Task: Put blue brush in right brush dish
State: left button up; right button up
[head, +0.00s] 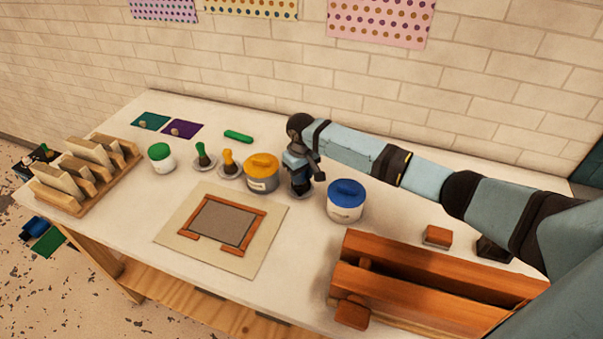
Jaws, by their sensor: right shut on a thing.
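My right gripper (301,184) points down over the right brush dish (309,195), between the yellow-lidded pot and the blue-lidded pot. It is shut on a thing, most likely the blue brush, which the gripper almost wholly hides. I cannot tell whether the brush touches the dish. Only the rim of this dish shows. A green brush (202,154) stands in the left dish (191,168), and a yellow brush (228,160) stands in the middle dish (221,173). My left gripper is not in view.
A yellow-lidded pot (261,178) and a blue-lidded pot (345,207) flank the right gripper closely. A framed board (224,222) lies in front. A wooden box (430,280) is front right, a wooden rack (75,190) left. The table's back strip is mostly clear.

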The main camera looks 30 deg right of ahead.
jog(key=shift+f, duration=0.1)
jog(key=o, duration=1.5)
